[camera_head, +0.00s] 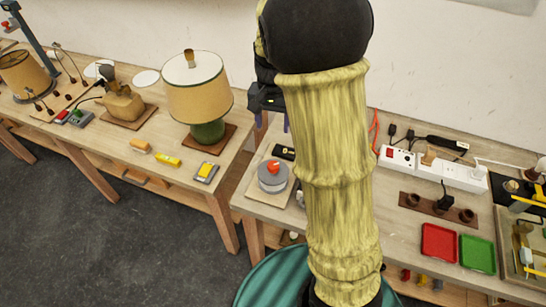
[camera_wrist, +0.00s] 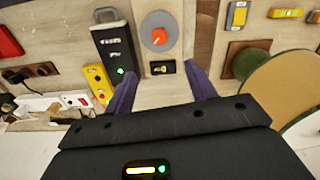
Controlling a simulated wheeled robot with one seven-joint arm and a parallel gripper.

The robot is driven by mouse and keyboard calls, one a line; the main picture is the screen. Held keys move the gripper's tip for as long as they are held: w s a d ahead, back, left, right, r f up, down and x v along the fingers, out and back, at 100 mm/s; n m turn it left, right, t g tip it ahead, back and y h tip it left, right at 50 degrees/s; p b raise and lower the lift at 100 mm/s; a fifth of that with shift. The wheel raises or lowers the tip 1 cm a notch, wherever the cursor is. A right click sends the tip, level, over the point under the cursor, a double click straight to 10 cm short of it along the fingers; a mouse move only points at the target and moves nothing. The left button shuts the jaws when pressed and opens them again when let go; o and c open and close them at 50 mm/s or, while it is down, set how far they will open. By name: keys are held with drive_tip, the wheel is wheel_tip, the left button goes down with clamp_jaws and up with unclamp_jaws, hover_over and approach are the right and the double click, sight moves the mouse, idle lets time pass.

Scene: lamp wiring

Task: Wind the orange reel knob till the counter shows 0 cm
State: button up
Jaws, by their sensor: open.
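The reel (camera_head: 272,178) is a grey round drum with an orange knob (camera_head: 273,167) on top, on a light board at the left end of the right-hand table. In the wrist view the orange knob (camera_wrist: 159,37) sits at the centre of the grey disc, ahead of my fingertips. A small black panel (camera_wrist: 162,68), which looks like the counter, lies beside the reel; its reading is too small to tell. It also shows in the head view (camera_head: 284,152). My gripper (camera_head: 271,122) has its purple fingers apart and empty, clear of the knob. It also shows in the wrist view (camera_wrist: 161,72).
A dark box with a green light (camera_wrist: 116,50) and a yellow device (camera_wrist: 98,82) stand beside the reel. A power strip (camera_head: 440,168), red tray (camera_head: 438,242) and green tray (camera_head: 477,253) lie to the right. A lamp (camera_head: 198,95) stands on the left table.

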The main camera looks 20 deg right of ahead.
sight(273, 165)
drive_tip(key=shift+f, duration=0.15)
wheel_tip(273, 165, down, 17)
drive_tip(key=shift+d+f+p, duration=0.1)
drive_tip(key=shift+p, duration=1)
drive_tip(key=shift+c, duration=0.5)
drive_tip(key=c, duration=0.9)
drive_tip(key=shift+n, duration=0.4)
drive_tip(key=n+b, duration=0.2)
drive_tip(key=n, duration=0.2)
drive_tip(key=n+b, duration=0.1)
drive_tip(key=n, duration=0.4)
